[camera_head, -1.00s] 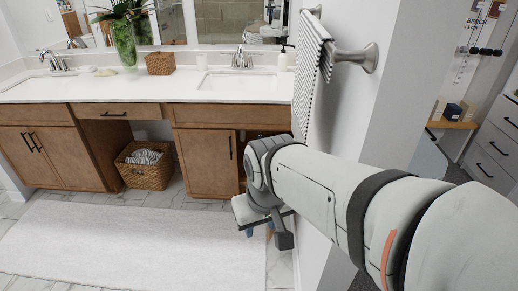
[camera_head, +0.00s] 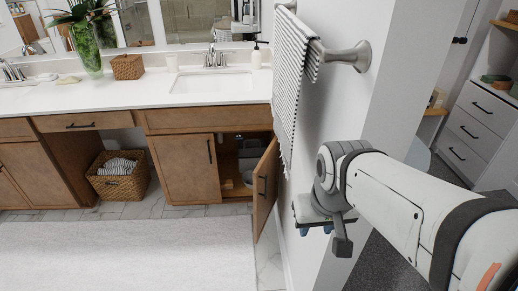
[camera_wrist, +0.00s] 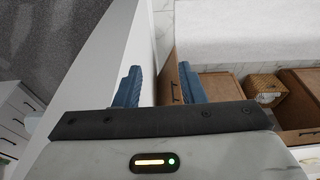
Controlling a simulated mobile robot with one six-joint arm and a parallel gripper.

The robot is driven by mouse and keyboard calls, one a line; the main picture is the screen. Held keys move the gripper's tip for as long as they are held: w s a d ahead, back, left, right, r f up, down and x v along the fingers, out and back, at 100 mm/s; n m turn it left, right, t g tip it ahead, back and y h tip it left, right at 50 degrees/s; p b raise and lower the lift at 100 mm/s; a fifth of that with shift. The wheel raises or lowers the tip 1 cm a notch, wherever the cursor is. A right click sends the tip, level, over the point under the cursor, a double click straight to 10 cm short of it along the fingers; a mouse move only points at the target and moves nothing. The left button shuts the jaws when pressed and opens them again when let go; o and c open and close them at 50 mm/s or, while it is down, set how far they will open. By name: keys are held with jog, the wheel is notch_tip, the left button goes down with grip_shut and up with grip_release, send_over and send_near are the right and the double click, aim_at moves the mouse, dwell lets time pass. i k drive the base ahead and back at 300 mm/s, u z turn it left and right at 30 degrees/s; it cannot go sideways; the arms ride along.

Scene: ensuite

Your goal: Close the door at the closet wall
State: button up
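The brown cabinet door (camera_head: 265,187) stands open at the right end of the vanity, beside the white wall (camera_head: 345,110). It swings out toward me, with a dark handle on its face. The dark cabinet opening (camera_head: 238,165) shows to its left. My gripper (camera_head: 316,230) is to the right of the door, close to the wall, its blue fingertips partly hidden by its body. In the wrist view, my gripper (camera_wrist: 160,86) has its fingers apart and empty. The door (camera_wrist: 172,84) shows beyond, partly behind the right finger; I cannot tell whether they touch.
A towel bar with a striped towel (camera_head: 292,75) sticks out of the wall above my arm. A wicker basket (camera_head: 120,180) sits under the vanity. A white rug (camera_head: 125,255) covers the floor in front. White drawers (camera_head: 475,130) stand beyond the wall at right.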

aim_at(271, 190)
jog(key=z, duration=2.75)
jog(key=k, duration=1.15)
jog(key=u, duration=2.2)
jog(key=i, duration=0.5)
jog(key=z, duration=0.1)
